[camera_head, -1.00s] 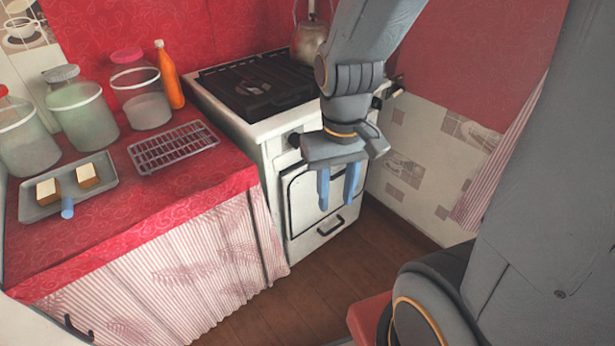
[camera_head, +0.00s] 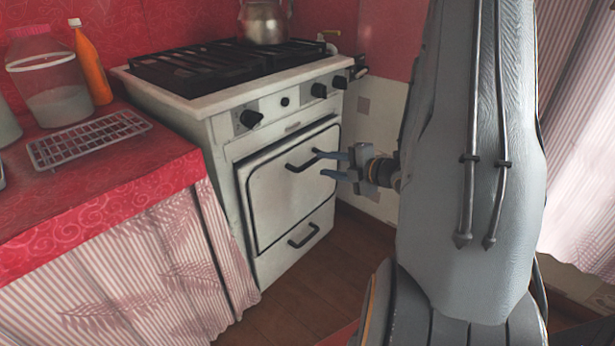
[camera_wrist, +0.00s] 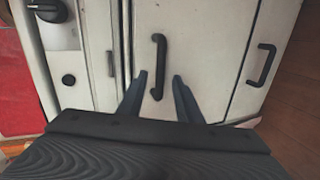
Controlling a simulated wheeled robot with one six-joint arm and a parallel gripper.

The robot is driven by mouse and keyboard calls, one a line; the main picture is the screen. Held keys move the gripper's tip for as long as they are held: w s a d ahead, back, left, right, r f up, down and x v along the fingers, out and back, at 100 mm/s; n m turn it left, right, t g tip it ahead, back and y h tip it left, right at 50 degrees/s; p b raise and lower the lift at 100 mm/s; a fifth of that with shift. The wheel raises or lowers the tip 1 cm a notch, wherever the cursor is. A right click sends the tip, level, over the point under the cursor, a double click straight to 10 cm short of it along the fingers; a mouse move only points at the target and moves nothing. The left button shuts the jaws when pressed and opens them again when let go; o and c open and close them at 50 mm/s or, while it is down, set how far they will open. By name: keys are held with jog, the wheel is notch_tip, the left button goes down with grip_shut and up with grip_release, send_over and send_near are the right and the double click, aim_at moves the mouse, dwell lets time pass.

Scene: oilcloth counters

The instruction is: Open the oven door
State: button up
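The white oven door (camera_head: 280,185) is closed on the front of the stove. Its black handle (camera_head: 302,162) is near the door's top right in the head view. The door (camera_wrist: 205,45) and handle (camera_wrist: 158,66) also show in the wrist view. My gripper (camera_head: 322,163) is open at the handle, with its blue fingers pointing at the door. In the wrist view my gripper (camera_wrist: 158,78) has one finger on each side of the handle's lower end. I cannot tell whether a finger touches the handle.
A lower drawer with a black handle (camera_head: 303,236) is under the door. Knobs (camera_head: 252,118) line the panel above. A counter (camera_head: 80,205) with a rack (camera_head: 88,138) stands at the left. The wooden floor (camera_head: 320,270) in front is clear.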

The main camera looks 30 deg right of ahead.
aim_at(313, 163)
jog(key=shift+n+t+y, duration=0.4)
jog(key=shift+n+y, duration=0.2)
jog(key=shift+n, duration=0.1)
jog(key=shift+f+b+x, duration=0.2)
jog(key=shift+b+x, duration=0.35)
jog(key=shift+x, duration=1.2)
jog(key=shift+f+b+x, duration=0.2)
jog(key=shift+b+x, duration=0.35)
jog(key=shift+x, duration=1.15)
grip_shut()
